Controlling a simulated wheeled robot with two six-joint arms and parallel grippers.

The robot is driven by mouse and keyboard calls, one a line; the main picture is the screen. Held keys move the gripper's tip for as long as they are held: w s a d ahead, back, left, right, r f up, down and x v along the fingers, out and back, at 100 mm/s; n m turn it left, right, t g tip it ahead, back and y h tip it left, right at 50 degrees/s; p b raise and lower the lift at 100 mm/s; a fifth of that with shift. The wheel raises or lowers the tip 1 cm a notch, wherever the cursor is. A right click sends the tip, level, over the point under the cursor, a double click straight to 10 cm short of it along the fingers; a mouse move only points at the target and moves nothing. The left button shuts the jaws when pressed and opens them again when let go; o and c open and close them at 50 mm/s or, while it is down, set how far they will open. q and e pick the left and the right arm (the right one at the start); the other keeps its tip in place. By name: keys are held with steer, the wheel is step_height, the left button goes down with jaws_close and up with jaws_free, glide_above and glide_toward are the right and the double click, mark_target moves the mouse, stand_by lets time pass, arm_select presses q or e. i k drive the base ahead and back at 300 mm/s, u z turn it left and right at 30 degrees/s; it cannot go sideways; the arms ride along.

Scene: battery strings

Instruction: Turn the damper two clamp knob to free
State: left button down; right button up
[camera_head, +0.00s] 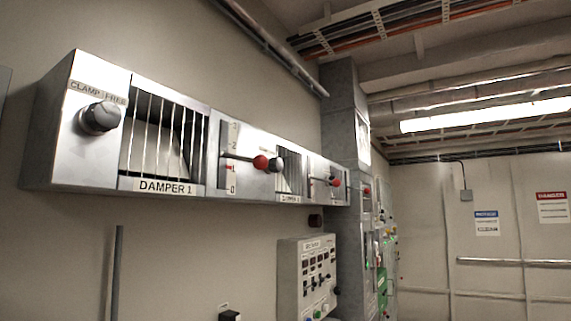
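A long metal damper housing runs along the left wall. Its near unit is labelled DAMPER 1 (165,187) and has a dark round knob (100,118) under a CLAMP / FREE label. A lever with a red ball (261,162) stands beside a numbered scale. Just right of that ball is a smaller grey knob (277,165), beside the second unit's louvre (291,170). The label below it (290,198) is too small to read. The small knob's setting cannot be told. Neither of my grippers is in view.
A second red-ball lever (336,182) is on the housing's far end. A control panel (309,280) with several switches stands below it. A grey column (345,130) and more cabinets stand beyond. A thin grey rod (118,270) is at lower left. Floor is out of view.

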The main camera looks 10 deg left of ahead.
mark_target(276, 164)
steer(key=k, duration=0.35)
steer(key=z, duration=1.3)
steer(key=i, duration=1.55)
steer(key=u, duration=1.9)
